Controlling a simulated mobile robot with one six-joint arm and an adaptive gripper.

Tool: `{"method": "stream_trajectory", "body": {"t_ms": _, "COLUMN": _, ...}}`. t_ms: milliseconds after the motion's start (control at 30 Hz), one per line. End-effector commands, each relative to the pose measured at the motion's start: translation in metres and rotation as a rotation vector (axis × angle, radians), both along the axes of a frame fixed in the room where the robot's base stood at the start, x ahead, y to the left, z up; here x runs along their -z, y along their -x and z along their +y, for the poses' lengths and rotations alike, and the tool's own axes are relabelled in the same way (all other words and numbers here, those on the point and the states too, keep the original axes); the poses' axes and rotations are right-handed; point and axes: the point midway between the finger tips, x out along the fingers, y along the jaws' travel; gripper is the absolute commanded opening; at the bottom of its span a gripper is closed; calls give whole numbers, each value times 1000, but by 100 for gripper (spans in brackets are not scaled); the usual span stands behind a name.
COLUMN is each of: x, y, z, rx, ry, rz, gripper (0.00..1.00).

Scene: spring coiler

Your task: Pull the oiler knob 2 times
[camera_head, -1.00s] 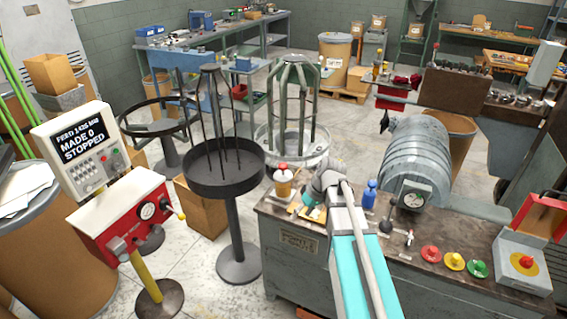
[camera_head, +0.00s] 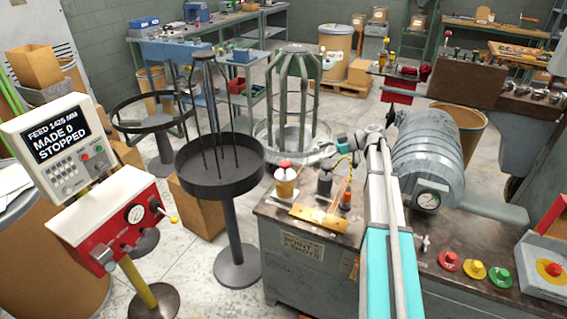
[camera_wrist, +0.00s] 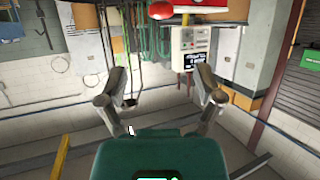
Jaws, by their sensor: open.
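A small amber bottle with a red cap (camera_head: 285,182) stands upright at the left corner of the grey bench in the head view. It looks like the oiler, but I cannot make out its pull knob for certain. My gripper (camera_head: 322,153) is above the bench, right of and beyond the bottle, apart from it. In the wrist view my gripper (camera_wrist: 162,86) is open, with nothing between its fingers. A red rounded thing (camera_wrist: 160,9) shows at the top edge there, ahead of the fingers; I cannot tell which part it is.
A dark round tray on a stand (camera_head: 232,182) is left of the bench, with a green cage (camera_head: 292,105) behind. A red box with a gauge (camera_head: 125,222) and a screen panel reading STOPPED (camera_head: 58,145) stand left. Dark and orange bottles, a grey motor (camera_head: 428,150) and coloured buttons crowd the bench.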

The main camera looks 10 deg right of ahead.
Motion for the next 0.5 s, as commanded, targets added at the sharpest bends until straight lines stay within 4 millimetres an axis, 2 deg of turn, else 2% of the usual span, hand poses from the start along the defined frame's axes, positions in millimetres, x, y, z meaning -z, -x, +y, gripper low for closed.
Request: {"method": "stream_trajectory", "body": {"t_ms": 500, "x": 4, "y": -3, "z": 16, "rx": -12, "ry": 1, "rz": 3, "gripper": 85}}
